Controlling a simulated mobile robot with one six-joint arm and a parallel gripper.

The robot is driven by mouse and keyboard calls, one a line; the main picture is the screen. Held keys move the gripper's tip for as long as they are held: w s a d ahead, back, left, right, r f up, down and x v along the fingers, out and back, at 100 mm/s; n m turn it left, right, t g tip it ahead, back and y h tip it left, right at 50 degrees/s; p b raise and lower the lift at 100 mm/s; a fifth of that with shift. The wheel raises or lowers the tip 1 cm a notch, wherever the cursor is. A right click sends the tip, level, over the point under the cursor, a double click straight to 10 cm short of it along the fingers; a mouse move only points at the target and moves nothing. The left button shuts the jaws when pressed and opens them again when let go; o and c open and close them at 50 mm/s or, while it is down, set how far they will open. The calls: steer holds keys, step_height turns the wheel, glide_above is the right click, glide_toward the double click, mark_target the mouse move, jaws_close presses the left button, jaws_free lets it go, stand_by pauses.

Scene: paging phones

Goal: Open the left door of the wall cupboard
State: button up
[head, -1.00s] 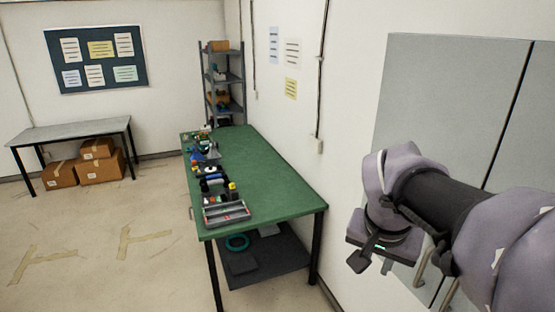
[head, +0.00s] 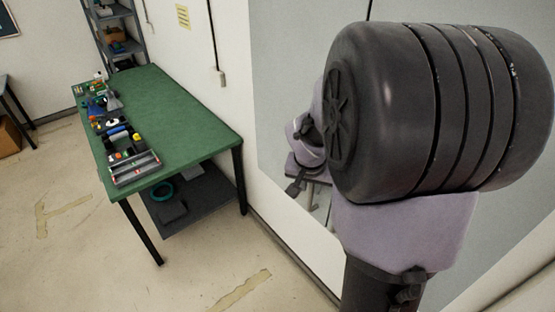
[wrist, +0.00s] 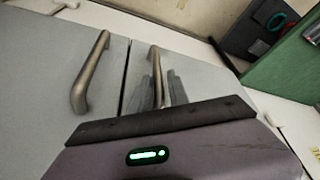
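The left door (head: 283,90) of the grey wall cupboard stands left of a dark seam in the head view, flush with its neighbour. In the wrist view the left door (wrist: 190,65) is on the right, with its bar handle (wrist: 155,62) beside the seam. My gripper (wrist: 164,92) has its two grey fingers spread, with the lower handle seen between them; I cannot tell whether they touch it. In the head view my gripper (head: 302,190) is low in front of the door, partly behind my arm.
The other door (wrist: 55,65) has its own handle (wrist: 90,72) and is shut. A green-topped table (head: 180,115) with tools and a tray (head: 135,168) stands left of the cupboard. Floor (head: 215,260) in front is clear. My arm hides much of the cupboard.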

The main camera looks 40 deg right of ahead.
steer(key=shift+d+f, duration=0.3)
steer(key=shift+d, duration=0.05)
jaws_close()
steer(key=shift+w+r, duration=0.1)
stand_by(1.1)
